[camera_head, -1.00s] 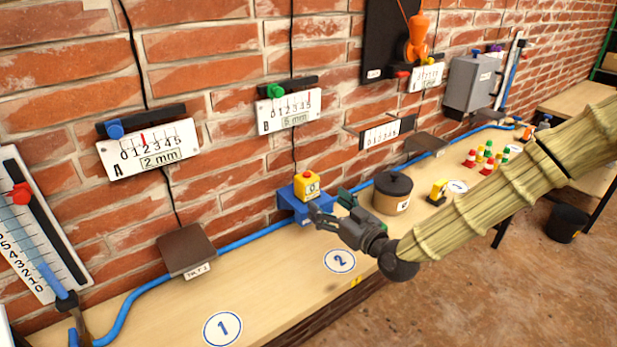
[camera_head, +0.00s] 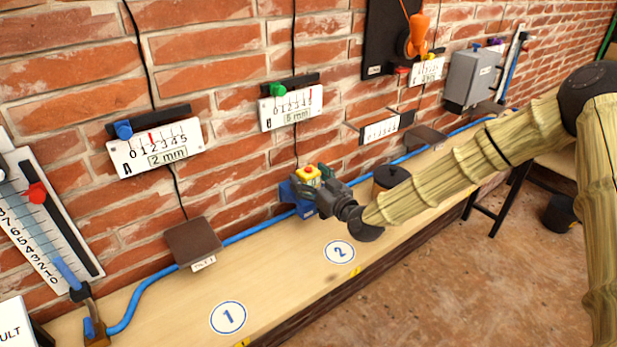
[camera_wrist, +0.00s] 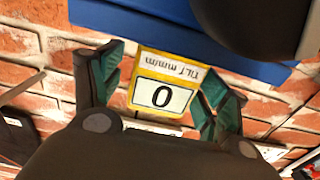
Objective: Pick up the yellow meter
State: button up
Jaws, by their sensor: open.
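The yellow meter (camera_head: 307,174) sits on a blue holder (camera_head: 290,191) by the brick wall, at the back of the bench. My gripper (camera_head: 309,184) is in front of it and hides most of it in the head view. In the wrist view the meter (camera_wrist: 160,95) shows a display reading 0 and a label with "TILT". It lies between the two open fingers (camera_wrist: 160,90) of my gripper. A narrow gap shows on its left side; the right finger is very close to it, and I cannot tell if they touch.
A dark round pot (camera_head: 391,176) stands just right of my gripper, partly behind my arm. A blue hose (camera_head: 255,234) runs along the back of the bench. A brown tray (camera_head: 191,242) is on the left. The bench front around the "1" and "2" discs is clear.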

jog(key=shift+w+a, duration=0.1)
jog(key=shift+a, duration=0.05)
jog(key=c, duration=1.5)
jog(key=shift+o, duration=0.2)
jog(key=shift+r, duration=0.1)
